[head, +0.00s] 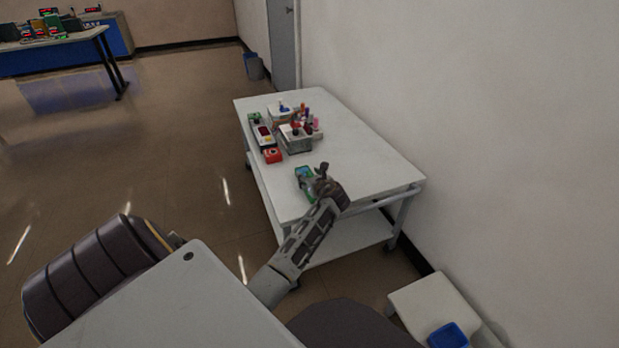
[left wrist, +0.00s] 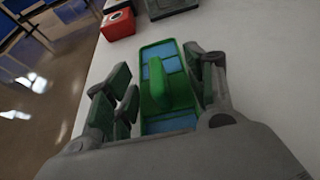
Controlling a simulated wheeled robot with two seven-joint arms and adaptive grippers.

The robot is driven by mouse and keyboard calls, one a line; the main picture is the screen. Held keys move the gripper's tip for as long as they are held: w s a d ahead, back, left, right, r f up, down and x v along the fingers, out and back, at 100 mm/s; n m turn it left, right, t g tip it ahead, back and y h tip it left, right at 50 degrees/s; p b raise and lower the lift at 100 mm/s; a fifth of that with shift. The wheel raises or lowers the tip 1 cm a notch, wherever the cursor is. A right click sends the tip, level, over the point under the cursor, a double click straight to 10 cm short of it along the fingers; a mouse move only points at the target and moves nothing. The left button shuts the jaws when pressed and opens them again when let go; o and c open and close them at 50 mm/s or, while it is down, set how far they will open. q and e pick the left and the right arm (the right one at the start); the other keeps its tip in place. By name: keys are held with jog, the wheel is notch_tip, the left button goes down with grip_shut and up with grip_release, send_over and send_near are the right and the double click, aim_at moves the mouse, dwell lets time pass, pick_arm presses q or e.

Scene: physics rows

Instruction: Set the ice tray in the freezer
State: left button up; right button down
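A green object with blue panels and a raised green grip (left wrist: 157,88) lies on the white cart top, and its edge also shows in the head view (head: 304,178). I cannot tell whether it is the ice tray. My left gripper (head: 322,174) is over it at the cart's near end. In the left wrist view the gripper's fingers (left wrist: 160,92) are spread on either side of the object, with a gap on the left. A small blue tray-like item (head: 447,336) sits at the lower right, partly cut off. No freezer can be made out. My right gripper is not in view.
The white cart (head: 365,160) stands along the wall. A grey basket (head: 296,143) of bottles, a red box (head: 272,155) and other small items fill its far left part. Its right side is clear. A low white surface (head: 425,300) stands at the lower right.

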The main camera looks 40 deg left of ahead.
pick_arm(q)
jog(key=o, duration=0.3)
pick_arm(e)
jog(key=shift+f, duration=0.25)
pick_arm(q)
jog(key=shift+r, duration=0.1)
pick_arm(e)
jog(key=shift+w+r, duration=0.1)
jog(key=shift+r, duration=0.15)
pick_arm(q)
jog(key=shift+s+d+r, duration=0.1)
jog(key=shift+d, duration=0.1)
jog(key=shift+s+d+r, duration=0.15)
jog(key=shift+d+r, duration=0.05)
jog(key=shift+d, duration=0.1)
jog(key=p+v, duration=0.3)
jog(key=v, duration=0.6)
jog(key=shift+s+d+r, duration=0.1)
jog(key=shift+s+d, duration=0.15)
jog(key=shift+d, duration=0.1)
jog(key=shift+s+d+r+p, duration=0.1)
jog(key=shift+s+d+p, duration=0.1)
jog(key=shift+d+p, duration=0.15)
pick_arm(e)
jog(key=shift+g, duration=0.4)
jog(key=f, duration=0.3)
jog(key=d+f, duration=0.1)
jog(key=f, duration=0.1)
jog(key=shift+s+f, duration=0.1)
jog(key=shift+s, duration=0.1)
